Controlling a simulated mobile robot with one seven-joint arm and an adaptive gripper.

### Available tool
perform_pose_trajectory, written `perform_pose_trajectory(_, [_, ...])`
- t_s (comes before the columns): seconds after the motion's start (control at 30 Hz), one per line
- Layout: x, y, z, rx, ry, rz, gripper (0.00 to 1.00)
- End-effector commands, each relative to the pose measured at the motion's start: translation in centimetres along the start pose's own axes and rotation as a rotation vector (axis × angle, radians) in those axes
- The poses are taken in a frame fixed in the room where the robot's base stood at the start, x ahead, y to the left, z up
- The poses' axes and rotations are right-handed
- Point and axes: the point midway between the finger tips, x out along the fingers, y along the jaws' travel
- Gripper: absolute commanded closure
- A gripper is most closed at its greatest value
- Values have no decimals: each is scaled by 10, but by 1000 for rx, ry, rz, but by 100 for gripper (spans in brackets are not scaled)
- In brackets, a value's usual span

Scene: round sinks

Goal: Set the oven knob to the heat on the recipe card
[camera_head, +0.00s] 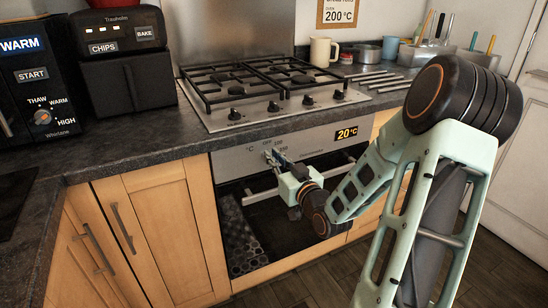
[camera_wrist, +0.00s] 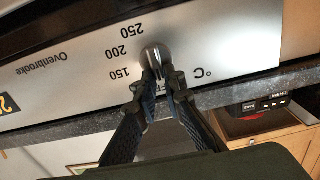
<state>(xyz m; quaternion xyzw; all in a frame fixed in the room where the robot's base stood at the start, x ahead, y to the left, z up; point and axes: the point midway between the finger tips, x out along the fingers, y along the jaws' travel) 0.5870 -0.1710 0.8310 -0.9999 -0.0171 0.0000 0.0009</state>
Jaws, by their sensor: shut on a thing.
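The oven knob (camera_wrist: 154,54) is a small round metal knob on the oven's silver panel (camera_head: 233,160). My gripper (camera_wrist: 160,78) is shut on the knob; it also shows in front of the panel in the head view (camera_head: 274,159), where it mostly hides the knob. The wrist view is upside down and shows the marks 150, 200 and 250 beside the knob. I cannot tell which mark the knob points to. The oven display (camera_head: 347,133) reads 20 °C. The recipe card (camera_head: 338,13) on the back wall reads oven 200 °C.
A gas hob (camera_head: 215,117) with its own knobs lies just above the panel. The oven handle (camera_head: 260,196) is close below my gripper. A microwave (camera_head: 42,75) and an air fryer (camera_head: 125,85) stand at left. A mug (camera_head: 322,52) stands at the back.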

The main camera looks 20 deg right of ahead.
Motion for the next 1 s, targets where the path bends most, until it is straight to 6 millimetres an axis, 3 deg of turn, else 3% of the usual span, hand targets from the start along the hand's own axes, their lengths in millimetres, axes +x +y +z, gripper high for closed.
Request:
perform_pose_trajectory(0.37, [0, 2, -1, 131, -2, 0, 100])
perform_pose_trajectory(1.0, [0, 13, 2, 718, -1, 2, 100])
